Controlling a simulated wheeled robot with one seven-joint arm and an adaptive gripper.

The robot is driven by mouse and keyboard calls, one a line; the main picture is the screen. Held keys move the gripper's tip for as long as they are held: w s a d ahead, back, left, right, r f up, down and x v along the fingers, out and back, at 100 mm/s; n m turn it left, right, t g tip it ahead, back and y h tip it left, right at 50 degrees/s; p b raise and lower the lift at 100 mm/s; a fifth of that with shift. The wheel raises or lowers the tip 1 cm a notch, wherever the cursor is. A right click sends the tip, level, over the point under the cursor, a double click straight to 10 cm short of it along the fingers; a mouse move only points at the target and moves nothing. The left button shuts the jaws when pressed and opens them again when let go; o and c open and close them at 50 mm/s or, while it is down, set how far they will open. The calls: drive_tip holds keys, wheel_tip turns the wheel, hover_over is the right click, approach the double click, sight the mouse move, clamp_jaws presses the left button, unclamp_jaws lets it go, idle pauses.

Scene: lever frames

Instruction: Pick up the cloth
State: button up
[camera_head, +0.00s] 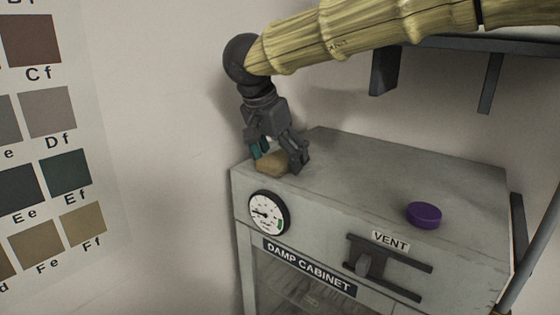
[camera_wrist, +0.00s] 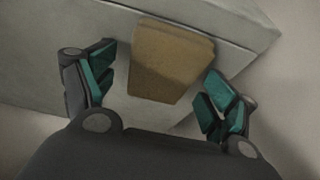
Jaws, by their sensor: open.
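The cloth (camera_head: 272,163) is a folded tan block lying on top of the grey cabinet, near its front left corner. It also shows in the wrist view (camera_wrist: 170,62), ahead of and between my fingers. My gripper (camera_head: 279,158) is over the cloth, with its fingers spread and green pads facing inward. In the wrist view my gripper (camera_wrist: 155,98) is open, one finger to each side of the cloth, with a gap on both sides. In the head view the fingers hide part of the cloth.
The cabinet (camera_head: 400,175) labelled DAMP CABINET has a round gauge (camera_head: 269,213) and a vent slider (camera_head: 364,264) on its front. A dark shelf (camera_head: 440,42) is above, and a colour chart (camera_head: 65,120) hangs at left.

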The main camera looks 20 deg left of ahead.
drive_tip(key=shift+f, duration=0.1)
idle(0.4)
drive_tip(key=shift+c, duration=0.4)
drive_tip(key=shift+s, duration=0.1)
drive_tip(key=c, duration=1)
